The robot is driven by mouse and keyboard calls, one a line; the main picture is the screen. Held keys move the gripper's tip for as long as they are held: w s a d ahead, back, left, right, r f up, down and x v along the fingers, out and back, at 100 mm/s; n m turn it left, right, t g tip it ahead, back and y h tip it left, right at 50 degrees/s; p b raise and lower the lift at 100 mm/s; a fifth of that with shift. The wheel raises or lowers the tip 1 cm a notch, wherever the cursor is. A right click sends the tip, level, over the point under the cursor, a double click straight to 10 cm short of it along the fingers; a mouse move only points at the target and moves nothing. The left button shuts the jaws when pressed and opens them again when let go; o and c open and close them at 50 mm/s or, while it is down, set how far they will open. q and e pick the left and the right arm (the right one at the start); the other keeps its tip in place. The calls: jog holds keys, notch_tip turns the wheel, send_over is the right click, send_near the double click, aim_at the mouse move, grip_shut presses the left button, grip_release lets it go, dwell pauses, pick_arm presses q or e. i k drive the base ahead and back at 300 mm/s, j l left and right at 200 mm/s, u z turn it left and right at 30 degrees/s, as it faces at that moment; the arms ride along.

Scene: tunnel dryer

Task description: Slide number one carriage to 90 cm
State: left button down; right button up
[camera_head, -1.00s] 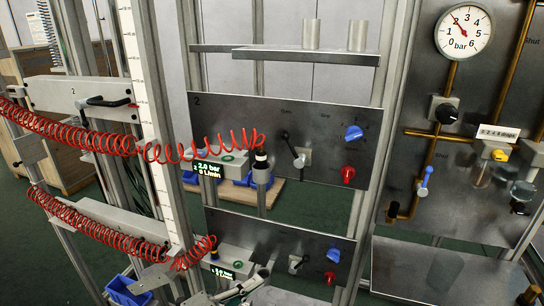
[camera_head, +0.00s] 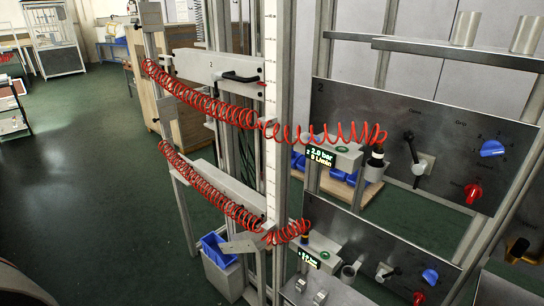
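Two pale carriages with black handles or fittings stand beside a tall post with a white scale (camera_head: 270,110). The upper carriage (camera_head: 215,68) is marked 2. The lower carriage (camera_head: 226,190) shows no readable number; a red coiled hose (camera_head: 205,185) runs along it and hides part of it. Its right end is at the scale post. The scale's figures are too small to read. Neither of my grippers shows in the head view.
Panel 2 (camera_head: 420,140) has a lever, a blue knob and a red knob. A similar lower panel (camera_head: 375,260) has a display and knobs. A blue bin (camera_head: 218,248) stands below the lower carriage. A wooden cabinet (camera_head: 160,90) is behind. Green floor is open at left.

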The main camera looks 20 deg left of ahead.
aim_at(253, 202)
jog(key=u, duration=1.2)
